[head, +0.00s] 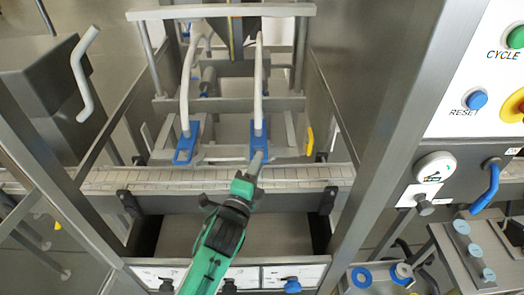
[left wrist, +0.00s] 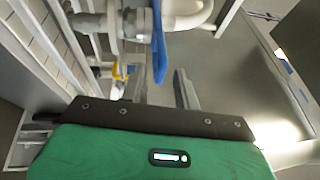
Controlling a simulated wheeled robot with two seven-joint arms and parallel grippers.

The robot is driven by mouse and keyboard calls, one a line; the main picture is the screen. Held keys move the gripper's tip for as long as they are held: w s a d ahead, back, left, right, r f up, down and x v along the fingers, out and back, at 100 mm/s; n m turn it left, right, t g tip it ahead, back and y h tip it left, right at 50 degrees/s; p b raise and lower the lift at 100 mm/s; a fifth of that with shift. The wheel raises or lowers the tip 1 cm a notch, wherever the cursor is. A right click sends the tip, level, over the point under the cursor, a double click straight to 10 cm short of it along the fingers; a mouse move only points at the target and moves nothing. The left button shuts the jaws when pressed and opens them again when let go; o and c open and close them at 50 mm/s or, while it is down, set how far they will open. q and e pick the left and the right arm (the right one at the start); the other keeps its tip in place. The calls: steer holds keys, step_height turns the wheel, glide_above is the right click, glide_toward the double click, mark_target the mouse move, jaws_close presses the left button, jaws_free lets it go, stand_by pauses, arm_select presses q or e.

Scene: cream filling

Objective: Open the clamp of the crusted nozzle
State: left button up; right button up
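Two pale hoses come down over the conveyor in the head view, each ending at a blue part: the left blue clamp (head: 187,143) and the right blue clamp (head: 259,135). I cannot tell from crust which nozzle is the crusted one. My left gripper (head: 257,160) reaches up to the right blue clamp and partly covers it. In the left wrist view the left gripper (left wrist: 161,80) has its two fingers apart. A blue clamp lever (left wrist: 158,45) hangs from the pipe fitting (left wrist: 130,22), its lower end between the fingers. Contact is not clear. My right gripper is not in view.
A slatted conveyor (head: 110,179) runs across below the nozzles. Metal posts stand on both sides. A yellow part (head: 309,140) sits right of the right clamp. A control panel with a green button (head: 516,38) and a blue reset button (head: 477,99) is at right.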

mark_target(259, 141)
arm_select(q)
steer(key=shift+p+x, duration=0.35)
steer(key=shift+x, duration=1.55)
